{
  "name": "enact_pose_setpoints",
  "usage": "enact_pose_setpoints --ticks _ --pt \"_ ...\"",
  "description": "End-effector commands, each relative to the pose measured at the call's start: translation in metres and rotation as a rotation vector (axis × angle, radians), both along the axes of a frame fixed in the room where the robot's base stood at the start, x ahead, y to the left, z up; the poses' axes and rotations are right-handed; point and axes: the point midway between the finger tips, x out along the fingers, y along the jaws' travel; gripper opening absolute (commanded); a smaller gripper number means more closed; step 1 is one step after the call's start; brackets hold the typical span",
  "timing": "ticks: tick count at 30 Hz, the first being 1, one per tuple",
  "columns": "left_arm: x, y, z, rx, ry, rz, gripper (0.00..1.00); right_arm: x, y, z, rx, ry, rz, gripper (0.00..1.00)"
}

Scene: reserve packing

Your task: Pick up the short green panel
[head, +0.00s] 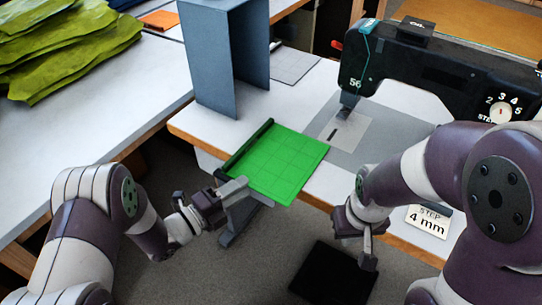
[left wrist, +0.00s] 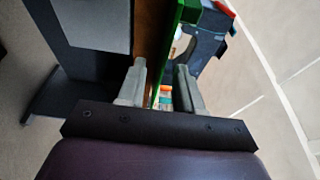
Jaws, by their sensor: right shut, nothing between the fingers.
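The short green panel (head: 278,165) is a bright green gridded sheet with a dark bar along its left edge. It lies on the front edge of the white sewing table, its near corner overhanging. My left gripper (head: 252,190) is at the panel's near left end. In the left wrist view the fingers of my left gripper (left wrist: 160,85) are apart, with the green panel (left wrist: 176,40) seen edge-on ahead of and between them. Whether either finger touches it I cannot tell. My right gripper (head: 368,262) is shut and empty, pointing down before the table.
A black sewing machine (head: 440,75) stands behind the panel to the right. A grey-blue upright stand (head: 212,60) is behind it. A "STEP 4 mm" card (head: 428,221) lies at the right. Green leather pieces (head: 70,45) lie on the left table.

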Motion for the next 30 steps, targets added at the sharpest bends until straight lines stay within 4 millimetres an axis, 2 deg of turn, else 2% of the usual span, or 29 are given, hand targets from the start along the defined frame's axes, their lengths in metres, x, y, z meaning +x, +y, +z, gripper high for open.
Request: enact_pose_setpoints --ticks 6,9,15,17,18,19,30 --pt "0.019 -0.035 0.001 -0.001 -0.001 -0.004 0.35 0.000 0.000 -0.003 0.000 0.000 0.000 0.00" --pt "0.025 -0.043 0.001 0.000 0.002 -0.001 0.35 0.000 0.000 -0.004 0.000 0.000 0.000 0.00" --pt "0.026 -0.043 0.002 -0.001 0.003 0.000 0.35 0.000 0.000 -0.004 0.000 0.000 0.000 0.00" --pt "0.026 -0.043 0.002 -0.001 0.003 0.000 0.19 0.000 0.000 -0.004 0.000 0.000 0.000 0.00" --pt "0.026 -0.043 0.002 -0.001 0.003 0.000 0.06 0.000 0.000 -0.004 0.000 0.000 0.000 0.00" --pt "0.026 -0.043 0.002 -0.001 0.003 0.000 0.00 0.000 0.000 -0.004 0.000 0.000 0.000 0.00" --pt "0.026 -0.043 0.005 0.000 0.002 0.000 0.00 0.000 0.000 -0.001 0.000 0.000 0.000 0.00"
